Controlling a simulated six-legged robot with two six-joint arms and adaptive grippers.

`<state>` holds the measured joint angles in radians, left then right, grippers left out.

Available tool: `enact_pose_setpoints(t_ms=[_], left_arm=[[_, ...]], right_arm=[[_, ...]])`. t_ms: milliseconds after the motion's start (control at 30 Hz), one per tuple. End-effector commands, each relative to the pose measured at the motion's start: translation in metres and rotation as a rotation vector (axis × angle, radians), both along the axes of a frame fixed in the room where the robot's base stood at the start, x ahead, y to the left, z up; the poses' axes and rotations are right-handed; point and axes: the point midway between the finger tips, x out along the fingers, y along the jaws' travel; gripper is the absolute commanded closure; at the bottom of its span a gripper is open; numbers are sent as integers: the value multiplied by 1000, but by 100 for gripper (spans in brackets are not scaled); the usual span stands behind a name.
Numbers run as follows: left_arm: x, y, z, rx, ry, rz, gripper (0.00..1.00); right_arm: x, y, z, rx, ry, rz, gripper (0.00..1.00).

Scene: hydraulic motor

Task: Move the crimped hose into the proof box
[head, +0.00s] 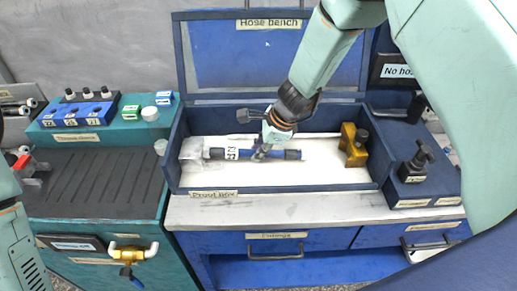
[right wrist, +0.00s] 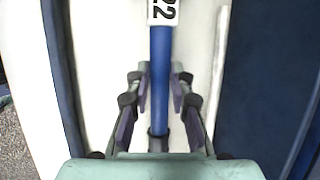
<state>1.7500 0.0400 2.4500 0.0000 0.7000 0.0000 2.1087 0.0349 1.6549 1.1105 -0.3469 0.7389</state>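The crimped hose (head: 285,154) is blue with dark ends and a white "22" tag. It lies level inside the blue-walled proof box (head: 213,195), over its white floor; whether it touches the floor I cannot tell. My right gripper (head: 262,153) reaches down into the box at the hose's middle. In the right wrist view the hose (right wrist: 160,60) runs between the fingers of my right gripper (right wrist: 160,90), whose tips sit close against both sides. The gripper looks shut on it. My left gripper is not in view; only part of my left arm shows at the left edge.
The raised lid (head: 290,60) stands behind. A grooved bench (head: 90,185) is at left; a black-handled device (head: 416,165) stands right.

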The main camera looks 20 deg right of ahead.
Motion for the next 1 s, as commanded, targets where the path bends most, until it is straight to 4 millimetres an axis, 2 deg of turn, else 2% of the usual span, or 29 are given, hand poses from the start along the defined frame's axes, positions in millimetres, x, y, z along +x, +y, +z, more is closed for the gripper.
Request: enact_pose_setpoints(t_ms=[33, 300, 633, 767, 1000], left_arm=[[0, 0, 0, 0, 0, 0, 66], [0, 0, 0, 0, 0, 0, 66], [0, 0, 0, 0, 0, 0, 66], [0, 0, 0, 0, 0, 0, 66], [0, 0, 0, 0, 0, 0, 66]], right_arm=[[0, 0, 0, 0, -1, 0, 74], [0, 0, 0, 0, 0, 0, 53], [-1, -1, 3, 0, 0, 0, 53], [-5, -6, 18, 1, -2, -1, 53], [-18, -21, 62, 2, -3, -2, 53]])
